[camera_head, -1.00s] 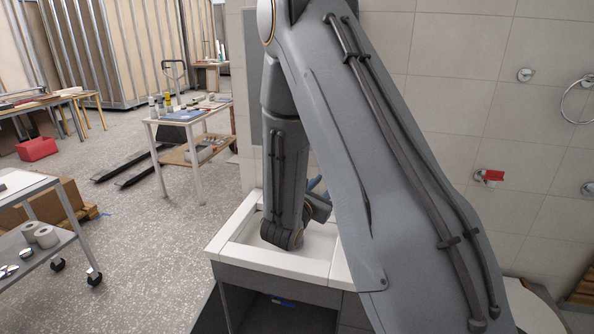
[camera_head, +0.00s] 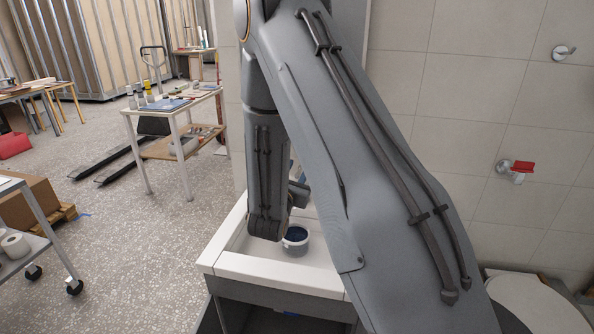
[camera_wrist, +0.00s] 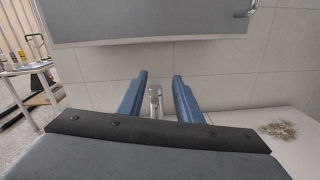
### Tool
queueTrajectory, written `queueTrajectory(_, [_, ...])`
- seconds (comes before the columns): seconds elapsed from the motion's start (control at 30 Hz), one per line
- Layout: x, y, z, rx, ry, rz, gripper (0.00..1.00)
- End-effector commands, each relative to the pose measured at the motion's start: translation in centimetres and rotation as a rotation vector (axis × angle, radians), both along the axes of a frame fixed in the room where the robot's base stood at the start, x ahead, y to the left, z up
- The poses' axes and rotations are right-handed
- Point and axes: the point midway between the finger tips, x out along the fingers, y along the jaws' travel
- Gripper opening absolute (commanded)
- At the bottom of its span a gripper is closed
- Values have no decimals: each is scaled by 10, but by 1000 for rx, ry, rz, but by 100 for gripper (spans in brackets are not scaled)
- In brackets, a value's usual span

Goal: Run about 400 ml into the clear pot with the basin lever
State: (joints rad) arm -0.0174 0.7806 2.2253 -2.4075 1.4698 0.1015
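The clear pot (camera_head: 296,240) stands in the white basin (camera_head: 280,270) in the head view. It is a small round vessel with a pale rim and a dark bluish inside, partly hidden by my arm. Whether it holds water I cannot tell. The chrome basin tap (camera_wrist: 155,98) shows small in the wrist view, against the tiled wall between my blue fingers. Its lever is too small to read. My gripper (camera_wrist: 160,76) is open, its fingers apart on either side of the tap in the picture. In the head view my arm hides most of the gripper.
A grey panel (camera_wrist: 150,20) hangs on the wall above the tap. A brown scattered patch (camera_wrist: 278,130) lies on the white surface at right. A red-handled wall valve (camera_head: 520,168) and a toilet (camera_head: 535,305) are right of my arm.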

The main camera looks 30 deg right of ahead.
Motion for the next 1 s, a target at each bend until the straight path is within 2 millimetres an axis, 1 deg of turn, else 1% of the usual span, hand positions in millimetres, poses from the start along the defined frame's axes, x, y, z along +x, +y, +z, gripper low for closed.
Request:
queueTrajectory(0.03, [2,0,-9,0,0,0,32])
queueTrajectory(0.3, [11,0,-40,0,0,0,32])
queueTrajectory(0.43, [14,0,-50,0,0,0,32])
queueTrajectory(0.57, [16,-1,-53,0,0,-1,32])
queueTrajectory(0.67, [21,-6,-51,0,-1,-1,32])
queueTrajectory(1.0, [58,-39,-50,0,-1,-2,32])
